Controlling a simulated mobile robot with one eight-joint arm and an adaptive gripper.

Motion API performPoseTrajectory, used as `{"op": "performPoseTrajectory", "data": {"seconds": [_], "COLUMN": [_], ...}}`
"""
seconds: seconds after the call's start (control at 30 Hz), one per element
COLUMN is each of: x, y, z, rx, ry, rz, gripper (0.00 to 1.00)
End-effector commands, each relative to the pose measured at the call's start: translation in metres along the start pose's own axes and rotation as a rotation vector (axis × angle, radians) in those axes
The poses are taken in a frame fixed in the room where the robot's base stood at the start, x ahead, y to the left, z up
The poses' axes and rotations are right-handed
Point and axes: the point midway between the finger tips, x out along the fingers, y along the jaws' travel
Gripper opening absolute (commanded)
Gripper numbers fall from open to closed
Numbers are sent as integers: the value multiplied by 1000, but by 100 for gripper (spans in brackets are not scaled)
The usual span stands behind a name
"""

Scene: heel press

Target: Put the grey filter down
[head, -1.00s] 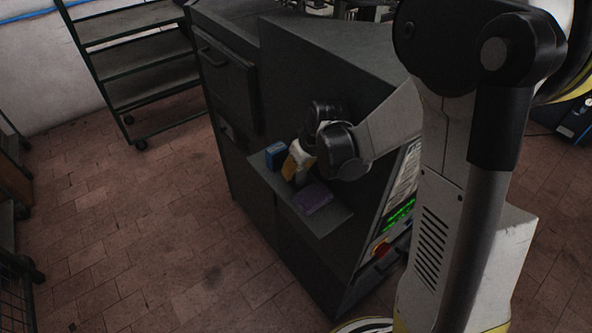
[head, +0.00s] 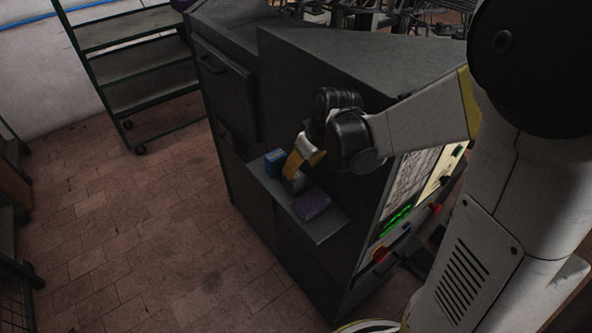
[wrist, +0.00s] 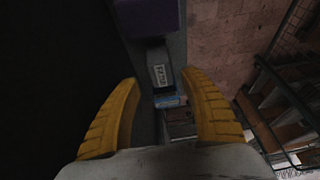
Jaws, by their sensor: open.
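The grey filter (head: 297,186) stands on the dark shelf (head: 325,228) on the machine's front, between a blue block (head: 274,160) and a purple block (head: 312,204). In the wrist view the grey filter (wrist: 158,68) shows a pale printed label. My gripper (head: 291,170) is just above the filter in the head view, with yellow fingers. In the wrist view my gripper (wrist: 160,80) is open, with its fingers spread to either side and a gap to the filter.
The purple block (wrist: 152,16) and the blue block (wrist: 167,102) sit close on both sides of the filter. The dark machine (head: 330,85) rises behind the shelf. A shelf rack (head: 140,65) stands at the back left. The brick floor to the left is clear.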

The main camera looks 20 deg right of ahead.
Motion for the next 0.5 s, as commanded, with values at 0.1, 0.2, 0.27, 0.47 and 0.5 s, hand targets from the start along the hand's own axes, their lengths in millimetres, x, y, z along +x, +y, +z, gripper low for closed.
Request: {"op": "performPoseTrajectory", "data": {"seconds": [0.1, 0.2, 0.27, 0.47, 0.5], "x": [-27, -41, -46, -68, -77], "y": [0, 0, 0, -9, -14], "z": [0, 0, 0, 5, 9], "rx": [1, 0, 0, 21, 35], "ry": [0, 0, 0, 12, 20], "rz": [0, 0, 0, 19, 31], "gripper": [52, 52, 52, 52, 52]}}
